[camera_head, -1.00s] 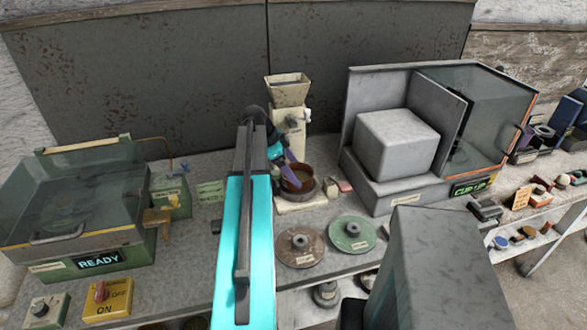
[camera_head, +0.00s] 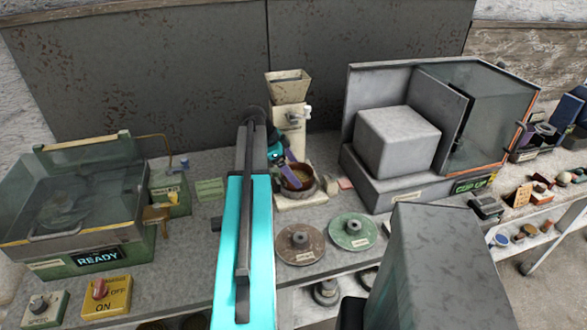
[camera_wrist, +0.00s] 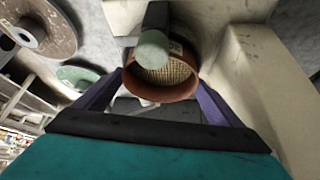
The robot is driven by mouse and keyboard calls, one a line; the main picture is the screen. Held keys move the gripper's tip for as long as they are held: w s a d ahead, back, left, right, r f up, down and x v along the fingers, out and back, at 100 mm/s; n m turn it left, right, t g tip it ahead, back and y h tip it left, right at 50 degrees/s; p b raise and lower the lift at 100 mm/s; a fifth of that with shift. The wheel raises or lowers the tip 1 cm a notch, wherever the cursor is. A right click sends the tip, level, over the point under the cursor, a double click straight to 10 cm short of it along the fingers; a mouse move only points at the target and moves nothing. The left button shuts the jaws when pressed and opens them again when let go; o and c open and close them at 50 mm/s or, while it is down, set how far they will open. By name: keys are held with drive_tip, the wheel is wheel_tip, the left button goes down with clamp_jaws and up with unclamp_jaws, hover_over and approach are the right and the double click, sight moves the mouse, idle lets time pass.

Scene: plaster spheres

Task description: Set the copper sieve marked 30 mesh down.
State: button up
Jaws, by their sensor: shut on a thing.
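The copper sieve (camera_head: 297,187) is a round, copper-brown ring with a pale woven mesh, seen inside it in the wrist view (camera_wrist: 160,82). My gripper (camera_head: 287,171) is shut on it, with purple fingers on both sides of the ring. The sieve is low at the foot of the cream hopper machine (camera_head: 290,128), over its base (camera_head: 302,201).
A brown disc (camera_head: 299,250) and a green disc (camera_head: 353,236) lie in front of the hopper machine. A grey cabinet with a glass side (camera_head: 395,145) stands close on the right. A glass-lidded green box marked READY (camera_head: 75,215) is at the left.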

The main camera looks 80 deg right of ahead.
drive_tip(key=shift+f, duration=0.35)
drive_tip(key=o, duration=1)
drive_tip(key=shift+s+r, duration=0.1)
drive_tip(key=shift+r, duration=0.1)
drive_tip(key=shift+r, duration=0.3)
drive_tip(key=shift+r+p, duration=0.5)
drive_tip(key=shift+r, duration=1.05)
